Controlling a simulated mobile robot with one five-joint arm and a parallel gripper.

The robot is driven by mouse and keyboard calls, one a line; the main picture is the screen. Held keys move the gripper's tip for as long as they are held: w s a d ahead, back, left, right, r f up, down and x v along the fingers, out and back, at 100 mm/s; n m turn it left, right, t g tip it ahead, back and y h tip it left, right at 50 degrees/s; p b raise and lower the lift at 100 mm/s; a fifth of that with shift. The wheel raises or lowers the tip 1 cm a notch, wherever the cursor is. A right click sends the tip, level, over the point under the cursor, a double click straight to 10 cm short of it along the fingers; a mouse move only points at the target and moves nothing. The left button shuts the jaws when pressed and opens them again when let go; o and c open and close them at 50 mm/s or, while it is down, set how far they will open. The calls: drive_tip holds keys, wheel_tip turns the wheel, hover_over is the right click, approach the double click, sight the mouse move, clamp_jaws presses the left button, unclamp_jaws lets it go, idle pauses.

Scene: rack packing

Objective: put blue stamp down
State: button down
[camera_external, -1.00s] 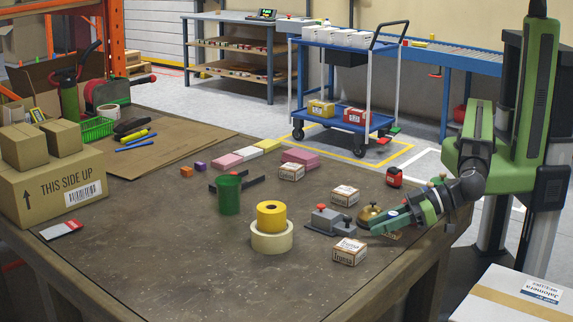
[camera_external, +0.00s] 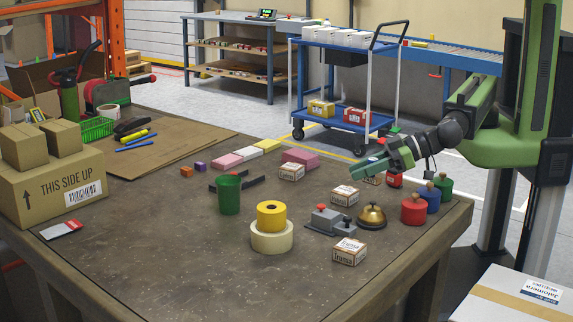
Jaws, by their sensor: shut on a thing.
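The blue stamp (camera_external: 431,199) stands upright on the table near its right edge, between a red stamp (camera_external: 413,211) and a green stamp (camera_external: 443,187). My gripper (camera_external: 368,169) is to the left of and behind these stamps, above the table. It is shut on a small white and orange carton (camera_external: 372,180), which shows only in part below the fingers. The blue stamp is apart from my gripper.
Small cartons (camera_external: 345,195) lie nearby. A red tape measure (camera_external: 394,180) sits close to my gripper.

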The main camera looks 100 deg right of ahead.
drive_tip(key=shift+d, duration=0.1)
drive_tip(key=w+d+r+m+g+h+p, duration=0.15)
drive_tip(key=w+d+m+h, duration=0.25)
drive_tip(key=w+d, duration=0.5)
drive_tip(key=w+d+m+g+h, duration=0.2)
drive_tip(key=w+d+m+h, duration=0.2)
drive_tip(key=w+d, duration=0.5)
drive_tip(key=w+d+m+g+h+p, duration=0.1)
drive_tip(key=w+d+m+g+h, duration=0.15)
drive_tip(key=d, duration=1.35)
drive_tip(key=w+d+m+g+h, duration=0.1)
drive_tip(key=d+m+g, duration=0.15)
drive_tip(key=d, duration=1.25)
drive_tip(key=w+a+f+b, duration=0.1)
drive_tip(key=a+f+b, duration=0.1)
drive_tip(key=a, duration=0.1)
drive_tip(key=w+a+f+b, duration=0.2)
drive_tip(key=a, duration=0.1)
drive_tip(key=w+a+f+b, duration=0.2)
drive_tip(key=a+b, duration=0.1)
drive_tip(key=shift+w+a+f, duration=0.1)
drive_tip(key=shift+a, duration=0.3)
drive_tip(key=shift+a+f+b, duration=0.15)
drive_tip(key=shift+f+b, duration=2.45)
drive_tip(key=shift+b, duration=0.1)
